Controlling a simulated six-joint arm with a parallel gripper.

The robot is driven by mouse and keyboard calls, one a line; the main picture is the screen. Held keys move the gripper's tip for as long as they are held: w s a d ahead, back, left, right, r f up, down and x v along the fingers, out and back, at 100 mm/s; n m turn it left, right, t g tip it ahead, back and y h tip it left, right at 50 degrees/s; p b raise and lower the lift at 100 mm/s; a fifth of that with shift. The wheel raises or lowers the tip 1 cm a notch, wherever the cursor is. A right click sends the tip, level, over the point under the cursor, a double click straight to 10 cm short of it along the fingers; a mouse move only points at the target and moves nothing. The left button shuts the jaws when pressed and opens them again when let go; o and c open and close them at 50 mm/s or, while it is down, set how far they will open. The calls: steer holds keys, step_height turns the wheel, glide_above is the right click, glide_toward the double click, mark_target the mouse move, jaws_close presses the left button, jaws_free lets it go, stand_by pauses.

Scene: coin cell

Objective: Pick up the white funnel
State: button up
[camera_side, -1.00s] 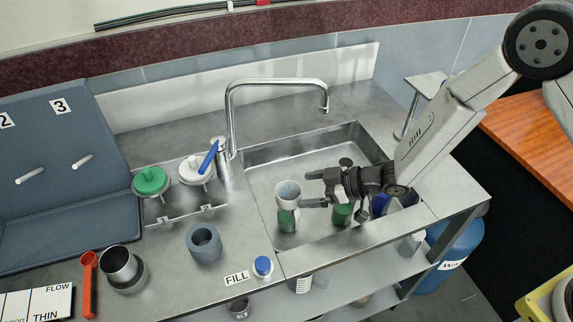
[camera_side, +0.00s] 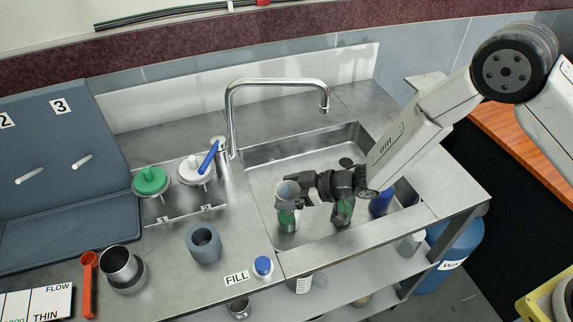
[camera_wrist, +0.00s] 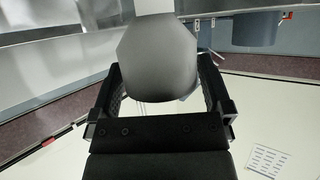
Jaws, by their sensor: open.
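The steel sink (camera_side: 330,232) also holds another green bottle (camera_side: 343,210) under my wrist and a blue object (camera_side: 381,202). The tap (camera_side: 280,83) arches behind. A rack left of the sink holds a green-topped piece (camera_side: 150,181) and a white-topped piece (camera_side: 192,172).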

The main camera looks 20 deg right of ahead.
stand_by(0.4)
steer(key=c, duration=1)
steer(key=shift+o, duration=0.2)
steer(key=shift+r, duration=0.15)
steer(key=shift+r, duration=0.75)
steer(key=s+d+r, duration=0.3)
steer(key=s+r, duration=0.2)
steer(key=s, duration=0.1)
steer(key=s+d+r, duration=0.3)
steer(key=s+r, duration=0.3)
steer(key=shift+s+d, duration=0.25)
steer(key=shift+r, duration=0.1)
